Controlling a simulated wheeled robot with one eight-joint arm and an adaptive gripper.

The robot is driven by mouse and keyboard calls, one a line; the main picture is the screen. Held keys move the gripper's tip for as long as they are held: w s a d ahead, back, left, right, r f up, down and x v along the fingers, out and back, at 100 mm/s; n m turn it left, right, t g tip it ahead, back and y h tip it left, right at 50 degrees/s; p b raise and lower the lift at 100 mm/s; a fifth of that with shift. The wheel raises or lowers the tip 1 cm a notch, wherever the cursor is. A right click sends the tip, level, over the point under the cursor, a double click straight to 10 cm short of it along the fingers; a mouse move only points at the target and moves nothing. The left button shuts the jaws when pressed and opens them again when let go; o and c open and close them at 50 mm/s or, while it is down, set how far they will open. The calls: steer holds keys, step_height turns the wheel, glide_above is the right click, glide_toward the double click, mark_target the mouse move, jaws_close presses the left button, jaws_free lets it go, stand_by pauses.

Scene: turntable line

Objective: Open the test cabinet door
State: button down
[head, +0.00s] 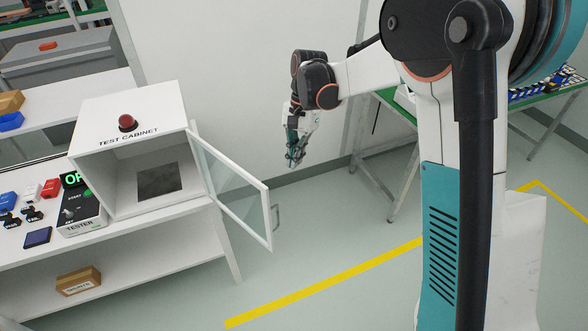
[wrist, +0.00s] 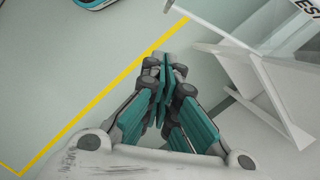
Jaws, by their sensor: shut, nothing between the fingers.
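The white test cabinet (head: 165,109) stands on a white bench at the left of the head view, with a red dome on top. Its glass door (head: 229,181) has a white frame and hangs wide open, swung out to the right. The grey door handle (head: 276,218) is on the door's free edge. My gripper (head: 293,163) is shut and empty, in the air behind and to the right of the door, apart from it. In the wrist view my gripper (wrist: 164,92) points down over the floor, and the door (wrist: 262,85) shows to its right.
A tester box (head: 82,212), small coloured parts and a dark blue block (head: 38,237) lie on the bench left of the cabinet. A cardboard box (head: 78,281) sits on the lower shelf. A green-topped table (head: 545,90) stands behind right. Floor with a yellow line (head: 330,280) is clear.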

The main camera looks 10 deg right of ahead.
steer(key=s+a+f+b, duration=0.1)
steer(key=s+a+f, duration=0.2)
steer(key=f, duration=0.6)
steer(key=shift+s+a+b, duration=0.35)
steer(key=shift+s+a, duration=0.05)
steer(key=shift+s, duration=0.5)
